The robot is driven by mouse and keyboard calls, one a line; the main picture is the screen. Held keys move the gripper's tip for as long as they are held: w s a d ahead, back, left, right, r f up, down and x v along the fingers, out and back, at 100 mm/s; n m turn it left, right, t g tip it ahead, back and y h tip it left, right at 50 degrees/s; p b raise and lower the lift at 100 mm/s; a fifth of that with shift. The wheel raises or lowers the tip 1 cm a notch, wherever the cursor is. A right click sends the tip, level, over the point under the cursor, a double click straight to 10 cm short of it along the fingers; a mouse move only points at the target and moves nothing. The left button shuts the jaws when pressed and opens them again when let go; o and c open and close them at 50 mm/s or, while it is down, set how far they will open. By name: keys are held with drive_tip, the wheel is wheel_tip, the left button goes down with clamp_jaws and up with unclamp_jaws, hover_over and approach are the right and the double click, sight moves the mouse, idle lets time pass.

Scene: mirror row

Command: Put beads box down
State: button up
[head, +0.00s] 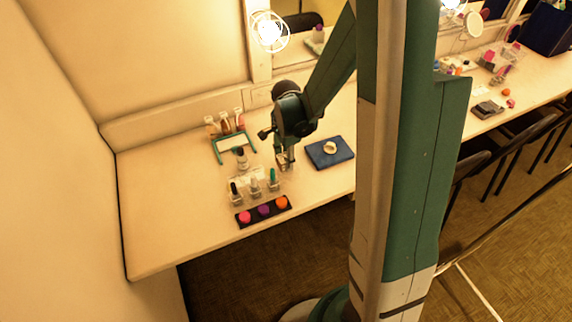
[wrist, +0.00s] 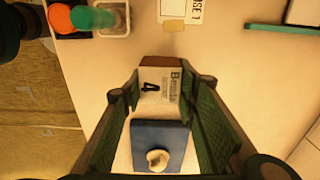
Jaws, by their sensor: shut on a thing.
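The beads box (wrist: 161,86), a small brown box with a white label reading what looks like "Beads" and a 4, is between the fingers of my gripper (wrist: 162,93) in the wrist view. My gripper is shut on it. In the head view my gripper (head: 285,161) points down over the table, left of the blue pad (head: 320,161). The box is mostly hidden there, and I cannot tell whether it touches the table. The blue pad also shows in the wrist view (wrist: 142,133), with a whitish ring-like object on it.
A black strip (head: 254,216) with pink, purple and orange pots lies near the front edge. The table's left part is clear.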

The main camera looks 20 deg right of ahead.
drive_tip(key=shift+f, duration=1.35)
drive_tip(key=shift+f+b, duration=0.15)
drive_tip(key=shift+b, duration=0.25)
drive_tip(key=o, duration=0.9)
drive_tip(key=shift+r+p, duration=1.3)
drive_tip(key=shift+r, duration=4.9)
